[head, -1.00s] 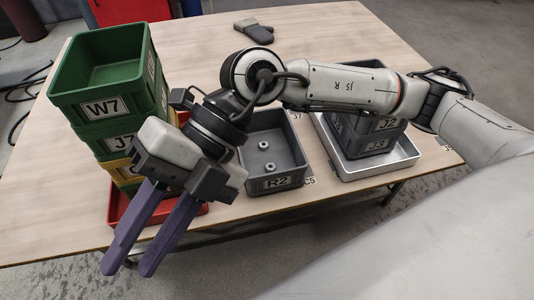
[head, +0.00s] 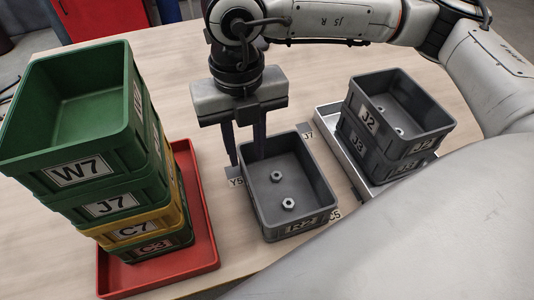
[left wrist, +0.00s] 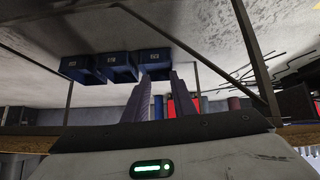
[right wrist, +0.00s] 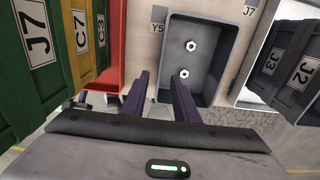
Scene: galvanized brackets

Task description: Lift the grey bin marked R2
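The grey bin marked R2 (head: 300,222) stands upright on the table, with two hex nuts (head: 288,203) on its floor. It also shows in the right wrist view (right wrist: 226,40). My right gripper (head: 244,160) points down at the bin's far-left side. In the right wrist view the open fingers (right wrist: 160,98) lie on either side of one bin wall, one outside and one over the inside. I cannot tell whether they touch it. My left gripper (left wrist: 158,95) is out of the head view; its own wrist view shows its fingers apart and empty.
A stack of green and yellow bins (head: 85,165) stands in a red tray (head: 200,215) to the left. Stacked grey bins marked J2 and J3 (head: 415,140) stand in a metal tray (head: 330,116) to the right. Table labels such as Y5 (head: 236,181) surround R2.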

